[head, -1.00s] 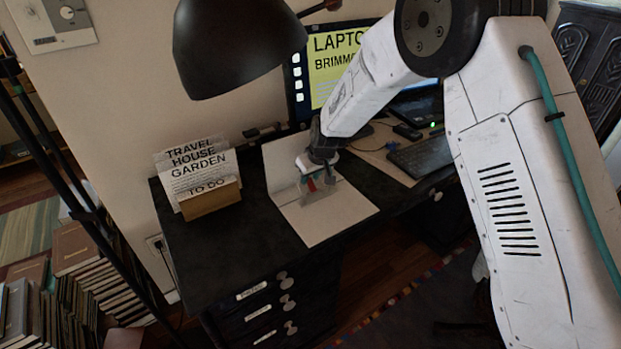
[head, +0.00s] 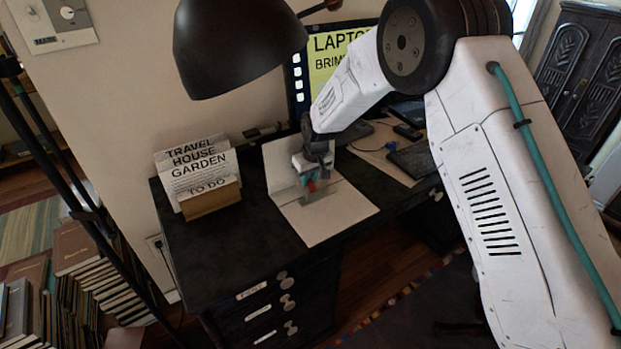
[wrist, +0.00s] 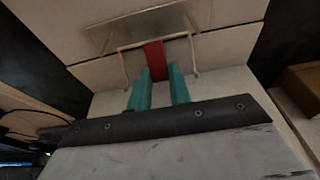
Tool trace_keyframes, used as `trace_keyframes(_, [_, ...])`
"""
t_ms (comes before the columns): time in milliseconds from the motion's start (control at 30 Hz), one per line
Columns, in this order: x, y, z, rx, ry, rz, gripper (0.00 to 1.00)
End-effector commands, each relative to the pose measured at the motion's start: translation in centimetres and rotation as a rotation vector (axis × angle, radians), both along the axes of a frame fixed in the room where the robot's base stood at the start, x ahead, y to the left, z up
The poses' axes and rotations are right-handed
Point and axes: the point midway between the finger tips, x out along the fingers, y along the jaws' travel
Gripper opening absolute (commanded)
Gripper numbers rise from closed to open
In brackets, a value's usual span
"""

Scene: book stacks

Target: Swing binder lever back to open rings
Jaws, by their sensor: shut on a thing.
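A pale binder (head: 340,219) lies open on the dark desk, with one cover standing up at the back. My gripper (head: 311,186) is over the binder's middle. In the wrist view the teal fingers of my gripper (wrist: 158,84) are closed on the red binder lever (wrist: 155,57). A thin metal wire ring (wrist: 124,66) shows on each side of the lever, and a grey metal plate (wrist: 130,30) lies beyond it. Whether the rings are open or closed I cannot tell. In the head view my gripper partly hides the lever and rings.
A wooden card holder (head: 211,200) with upright cards stands left of the binder. A black lamp shade (head: 235,50) hangs above the desk. The desk's front left (head: 215,255) is clear.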

Motion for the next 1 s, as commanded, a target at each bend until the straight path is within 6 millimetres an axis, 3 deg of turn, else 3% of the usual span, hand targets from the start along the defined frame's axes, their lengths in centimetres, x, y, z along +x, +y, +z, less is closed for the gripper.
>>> trace_keyframes(367, [0.1, 0.0, -0.1, -0.021, 0.027, 0.0, 0.0])
trace_keyframes(400, [0.1, 0.0, -0.1, -0.021, 0.027, 0.0, 0.25])
trace_keyframes(433, [0.1, 0.0, -0.1, -0.021, 0.027, 0.0, 0.29])
trace_keyframes(767, [0.1, 0.0, 0.3, -0.02, 0.025, 0.0, 0.29])
trace_keyframes(1000, [-0.4, -0.4, 4.0, -0.019, 0.022, -0.001, 0.29])
